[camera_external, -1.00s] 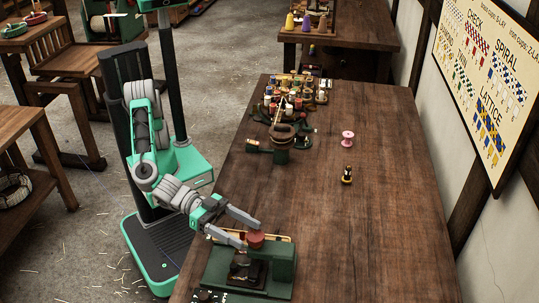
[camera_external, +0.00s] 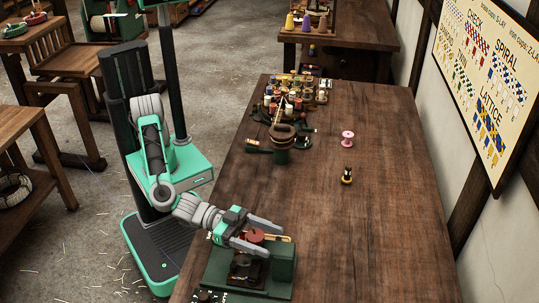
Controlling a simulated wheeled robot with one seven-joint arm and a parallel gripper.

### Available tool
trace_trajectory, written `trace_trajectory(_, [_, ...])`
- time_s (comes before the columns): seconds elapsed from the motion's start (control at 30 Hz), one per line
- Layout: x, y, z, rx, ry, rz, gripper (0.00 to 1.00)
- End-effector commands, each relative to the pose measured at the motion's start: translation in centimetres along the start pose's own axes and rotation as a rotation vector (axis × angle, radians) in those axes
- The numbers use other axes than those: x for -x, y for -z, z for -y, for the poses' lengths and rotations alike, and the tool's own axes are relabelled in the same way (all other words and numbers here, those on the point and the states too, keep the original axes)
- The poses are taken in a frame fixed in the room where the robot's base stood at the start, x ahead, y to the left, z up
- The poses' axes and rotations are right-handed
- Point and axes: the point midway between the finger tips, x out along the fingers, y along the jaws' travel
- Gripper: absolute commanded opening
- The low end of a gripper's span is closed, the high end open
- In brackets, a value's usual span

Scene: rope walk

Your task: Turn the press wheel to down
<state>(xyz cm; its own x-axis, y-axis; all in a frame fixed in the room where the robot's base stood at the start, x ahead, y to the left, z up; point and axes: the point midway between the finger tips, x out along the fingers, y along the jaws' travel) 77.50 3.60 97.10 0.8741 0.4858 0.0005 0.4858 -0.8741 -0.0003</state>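The press (camera_external: 282,268) is a dark green machine at the near end of the long table, with a dark central part below its wheel. The red-brown press wheel (camera_external: 256,237) sits on top. My gripper (camera_external: 276,243) is at the press with its two grey fingers spread, one on the far side of the wheel and one on the near side. The wheel lies between the fingers, partly hidden by them. Whether either finger touches it I cannot tell. Any mark showing the wheel's setting is too small to read.
A green stand with a round wooden top (camera_external: 282,134), a pink spool (camera_external: 347,137) and a small dark-and-yellow figure-like object (camera_external: 347,175) stand farther along the table (camera_external: 370,235). A rack of several spools (camera_external: 290,95) is at its far end. The table right of the press is clear.

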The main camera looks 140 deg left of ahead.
Motion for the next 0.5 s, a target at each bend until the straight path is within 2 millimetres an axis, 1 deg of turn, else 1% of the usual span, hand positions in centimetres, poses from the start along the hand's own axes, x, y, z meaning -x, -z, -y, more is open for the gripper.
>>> trace_trajectory(0.03, [0.01, -0.02, -0.01, 0.0, 0.0, 0.0, 0.6])
trace_trajectory(0.07, [0.01, -0.01, 0.0, 0.0, 0.0, 0.0, 0.57])
trace_trajectory(0.5, [0.03, -0.02, -0.01, 0.0, 0.0, 0.001, 0.21])
